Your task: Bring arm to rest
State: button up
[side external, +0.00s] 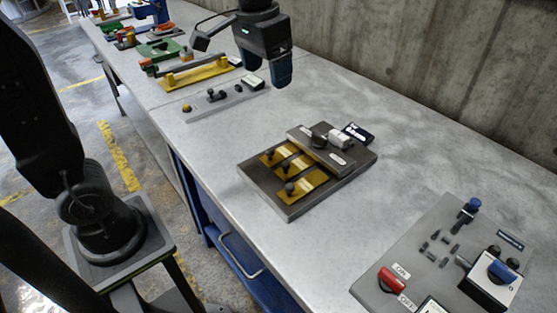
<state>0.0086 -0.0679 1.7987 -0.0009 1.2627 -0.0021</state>
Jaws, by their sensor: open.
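My gripper (280,75) hangs in the air over the far part of the grey workbench (330,95), at the top middle of the side external view. Its body is black with a small green light, and its fingers are dark blue and point down. It is open, and no held object shows. It is clear of the dark panel with yellow plates (275,190) in the middle of the bench. The upper part of my arm is cut off by the top edge.
A grey control panel (400,245) with a red ON/OFF handle and blue knobs is at the near right. A thin grey panel (208,108) and a yellow bar fixture (200,75) lie left of my gripper. A concrete wall (440,50) runs behind. Bare bench surrounds the middle panel.

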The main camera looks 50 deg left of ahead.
jog(key=s+f+t, duration=0.2)
jog(key=s, duration=0.5)
jog(key=s+f+t, duration=0.2)
jog(key=s+f, duration=0.1)
jog(key=s, duration=0.4)
jog(key=shift+s+a+f, duration=0.15)
jog(key=shift+s+f, duration=0.1)
jog(key=shift+s, duration=0.15)
